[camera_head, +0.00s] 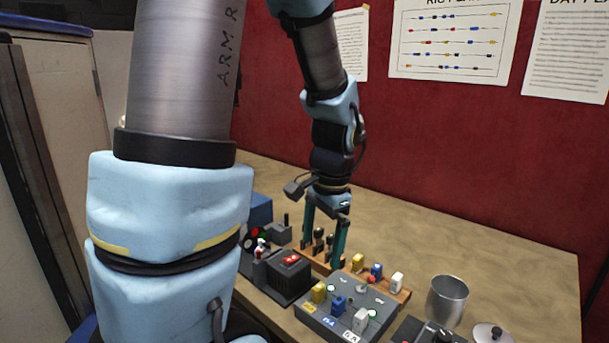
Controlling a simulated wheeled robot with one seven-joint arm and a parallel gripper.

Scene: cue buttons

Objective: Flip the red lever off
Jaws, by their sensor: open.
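No clear red lever stands out. A black box (288,278) left of my gripper has a small red switch-like part (290,259) on its top; I cannot tell its position. A small red knob (371,280) also shows at the back of the grey panel (326,318). My gripper (322,254) points down with its two teal fingers apart. It is open, above or around dark upright pegs on a wooden stand (312,258); I cannot tell whether it touches them.
The grey panel carries yellow, blue and white blocks. More coloured blocks stand on a wooden strip (403,295) behind it. A metal cup (446,301) and a lid (491,333) are at the right. The table's back right (500,260) is clear. A red wall stands behind.

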